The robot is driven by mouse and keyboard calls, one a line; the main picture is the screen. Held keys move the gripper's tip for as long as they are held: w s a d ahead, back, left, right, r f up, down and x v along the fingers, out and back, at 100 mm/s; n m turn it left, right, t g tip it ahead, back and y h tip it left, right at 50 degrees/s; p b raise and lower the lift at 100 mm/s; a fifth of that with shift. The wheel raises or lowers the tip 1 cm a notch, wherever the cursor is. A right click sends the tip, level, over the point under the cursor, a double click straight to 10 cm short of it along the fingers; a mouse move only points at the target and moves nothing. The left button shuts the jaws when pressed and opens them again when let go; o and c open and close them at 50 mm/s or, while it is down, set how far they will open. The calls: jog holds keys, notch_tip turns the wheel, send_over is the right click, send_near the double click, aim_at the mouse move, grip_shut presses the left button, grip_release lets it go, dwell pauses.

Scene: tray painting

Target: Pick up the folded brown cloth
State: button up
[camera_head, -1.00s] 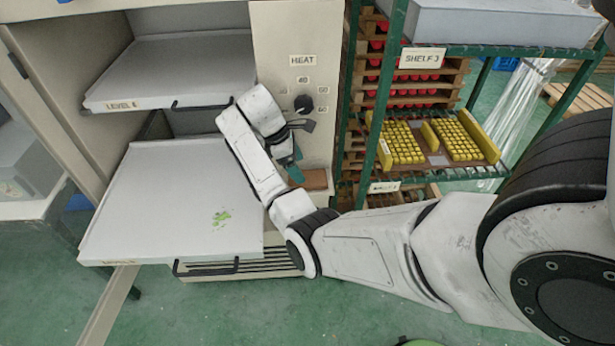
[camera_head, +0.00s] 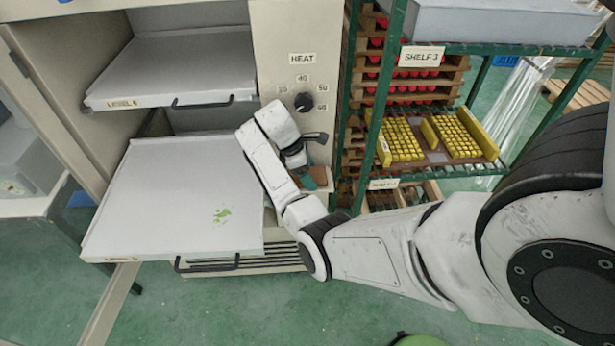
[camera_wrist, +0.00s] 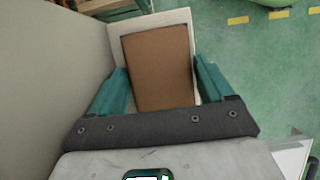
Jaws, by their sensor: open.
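The folded brown cloth (camera_wrist: 160,68) lies flat on a small pale ledge (camera_wrist: 115,38) in the wrist view. In the head view a brown patch of it (camera_head: 322,178) shows beside the cabinet front, partly hidden by my arm. My gripper (camera_wrist: 163,78) is open, with one teal finger to each side of the cloth in the wrist view. The fingers overlap the cloth's near end in the picture; I cannot tell their height above it. In the head view my gripper (camera_head: 312,178) is mostly hidden behind my wrist.
A pulled-out lower tray (camera_head: 150,200) with a green smear is left of my arm, under another tray (camera_head: 170,70). The cabinet's heat dial (camera_head: 304,102) is just above my wrist. A green shelf rack (camera_head: 395,80) with yellow pieces stands right. A cabinet wall (camera_wrist: 50,70) is close on the left.

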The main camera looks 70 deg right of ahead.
aim_at(316, 175)
jog(key=shift+c, duration=0.4)
jog(key=c, duration=0.7)
jog(key=shift+r, duration=0.1)
jog(key=shift+r, duration=0.25)
jog(key=r, duration=0.3)
jog(key=shift+s+a+r, duration=0.15)
jog(key=shift+s, duration=0.1)
jog(key=s+a+r+p, duration=0.5)
jog(key=s+a+r, duration=0.2)
jog(key=s+r, duration=0.2)
jog(key=shift+s, duration=1.25)
